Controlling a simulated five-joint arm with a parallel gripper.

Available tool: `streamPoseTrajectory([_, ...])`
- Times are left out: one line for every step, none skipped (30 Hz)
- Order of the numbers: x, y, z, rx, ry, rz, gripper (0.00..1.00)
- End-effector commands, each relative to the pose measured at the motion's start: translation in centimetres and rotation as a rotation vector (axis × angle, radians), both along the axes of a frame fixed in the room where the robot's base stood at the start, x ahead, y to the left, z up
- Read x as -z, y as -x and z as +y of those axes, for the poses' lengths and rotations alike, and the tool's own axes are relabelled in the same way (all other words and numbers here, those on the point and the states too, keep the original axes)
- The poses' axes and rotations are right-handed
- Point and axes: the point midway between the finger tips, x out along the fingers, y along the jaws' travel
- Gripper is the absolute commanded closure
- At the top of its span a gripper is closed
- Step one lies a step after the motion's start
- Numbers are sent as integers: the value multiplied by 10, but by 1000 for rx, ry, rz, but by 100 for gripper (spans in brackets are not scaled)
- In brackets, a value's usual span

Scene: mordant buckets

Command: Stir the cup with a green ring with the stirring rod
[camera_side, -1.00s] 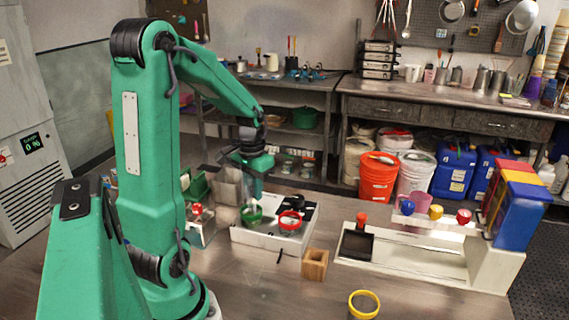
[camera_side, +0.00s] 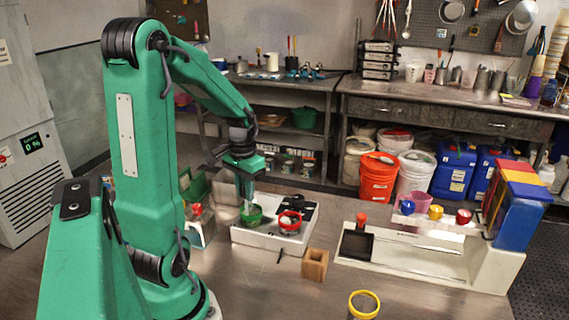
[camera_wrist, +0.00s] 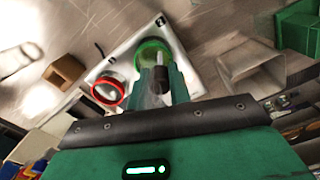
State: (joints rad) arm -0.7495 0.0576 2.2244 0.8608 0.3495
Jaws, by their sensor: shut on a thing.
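The cup with a green ring (camera_side: 251,216) stands on a white tray-like block (camera_side: 262,238), left of the cup with a red ring (camera_side: 290,222). My gripper (camera_side: 246,190) is right above the green-ringed cup, pointing down. In the wrist view, my gripper (camera_wrist: 162,84) is shut on the dark grip of the stirring rod (camera_wrist: 160,76). The pale shaft of the rod runs toward the inside of the green ring (camera_wrist: 146,46). The rod's tip is hidden, so I cannot tell how deep it reaches. The red-ringed cup (camera_wrist: 108,92) is beside it.
A small wooden block holder (camera_side: 315,264) and a cup with a yellow ring (camera_side: 364,304) stand in front to the right. A white station (camera_side: 425,262) with coloured knobs and tall coloured containers (camera_side: 520,205) is at the right. A clear box (camera_side: 228,188) stands behind left of the tray.

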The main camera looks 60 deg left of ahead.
Motion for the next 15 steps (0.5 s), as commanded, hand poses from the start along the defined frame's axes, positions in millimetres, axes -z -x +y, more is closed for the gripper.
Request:
streamPoseTrajectory([0,0,0,0,0,0,100])
streamPoseTrajectory([0,0,-1,0,0,0,100])
streamPoseTrajectory([0,0,-2,0,0,-1,100])
streamPoseTrajectory([0,1,-3,0,0,-1,100])
streamPoseTrajectory([0,1,-4,0,0,-1,100])
streamPoseTrajectory([-1,1,-6,0,-1,-1,100])
streamPoseTrajectory([0,2,-8,0,0,-1,100])
streamPoseTrajectory([0,2,-9,0,0,-1,100])
streamPoseTrajectory([0,3,-10,0,0,0,100])
streamPoseTrajectory([0,3,-11,0,0,0,100])
streamPoseTrajectory([0,3,-12,0,0,0,100])
streamPoseTrajectory([0,3,-13,0,0,0,100])
streamPoseTrajectory([0,3,-13,0,0,0,100])
streamPoseTrajectory([0,3,-13,0,0,-1,100])
streamPoseTrajectory([0,3,-13,0,0,0,100])
